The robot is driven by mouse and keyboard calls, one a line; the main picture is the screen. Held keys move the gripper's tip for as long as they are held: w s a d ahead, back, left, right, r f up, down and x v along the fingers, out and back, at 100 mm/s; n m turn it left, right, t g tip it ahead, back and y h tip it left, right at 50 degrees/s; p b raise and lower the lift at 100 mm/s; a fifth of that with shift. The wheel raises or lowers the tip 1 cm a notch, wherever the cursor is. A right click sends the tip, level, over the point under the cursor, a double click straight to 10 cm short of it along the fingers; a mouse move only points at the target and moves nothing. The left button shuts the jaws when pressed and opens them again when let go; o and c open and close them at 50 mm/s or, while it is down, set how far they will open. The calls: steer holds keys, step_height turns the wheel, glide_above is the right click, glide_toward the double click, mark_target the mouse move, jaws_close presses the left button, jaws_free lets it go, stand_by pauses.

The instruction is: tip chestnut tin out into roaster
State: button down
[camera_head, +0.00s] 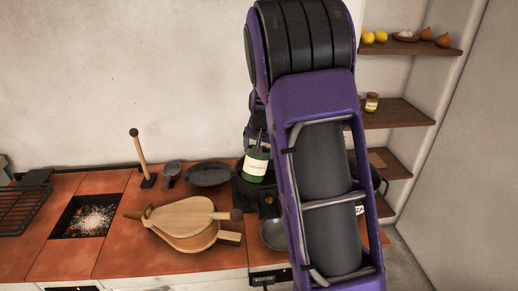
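A green tin with a pale label (256,165) is at the back of the counter, just left of my arm; I take it for the chestnut tin. My gripper (256,138) is at the tin's top, small and dark. My arm partly covers this area, and I cannot tell whether the fingers are closed on the tin or whether the tin rests on something. A dark shallow pan (209,174) lies left of the tin. A dark stove-like piece (243,194) is below the tin. I cannot tell which vessel is the roaster. The tin's contents are not visible.
Wooden bellows (184,218) lie mid-counter. A sunken ash pit (88,220) and a black rack (20,208) are at left. A wooden-handled tool (140,158) stands upright. A grey bowl (274,235) sits by my arm. Wall shelves (402,113) are at right.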

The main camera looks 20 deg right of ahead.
steer(key=shift+w+d+r+g+y+p, duration=0.1)
steer(key=shift+d+r+g+y+p, duration=0.15)
steer(key=shift+g+y+p, duration=0.45)
steer(key=shift+w+d+f+m+g+y+p, duration=0.15)
steer(key=shift+f+m+g+y+p, duration=0.3)
steer(key=shift+f+y+p, duration=0.35)
steer(key=shift+w+d+f+g+y, duration=0.1)
steer(key=shift+f+g+y, duration=0.2)
steer(key=shift+f+y, duration=0.15)
steer(key=shift+w+d+f+g+y, duration=0.1)
steer(key=shift+f+g+y, duration=0.2)
steer(key=shift+y, duration=0.25)
steer(key=shift+d+f+m+g+y, duration=0.1)
steer(key=shift+f+m+g+y, duration=0.15)
steer(key=shift+f+g+y, duration=0.6)
steer(key=shift+r, duration=0.25)
steer(key=shift+s, duration=0.1)
